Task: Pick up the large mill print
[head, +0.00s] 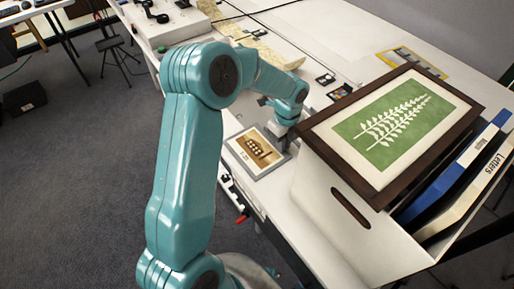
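A flat print (255,151) with a white border and a tan-brown picture lies at the table's front edge. Its picture looks like a building with several pale windows, perhaps the mill; this is too small to be sure. My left gripper (278,133) is low at the print's upper right corner, pointing down. The fingertips are partly hidden by the wrist, so I cannot tell whether they touch the print or are open. My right gripper is not in view.
A white archival box (335,212) stands just right of the print, with a dark-framed green leaf picture (393,125) on top. Blue and cream binders (466,187) stand in it. Small dark items (326,79) lie behind the gripper. Carpet is left of the table.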

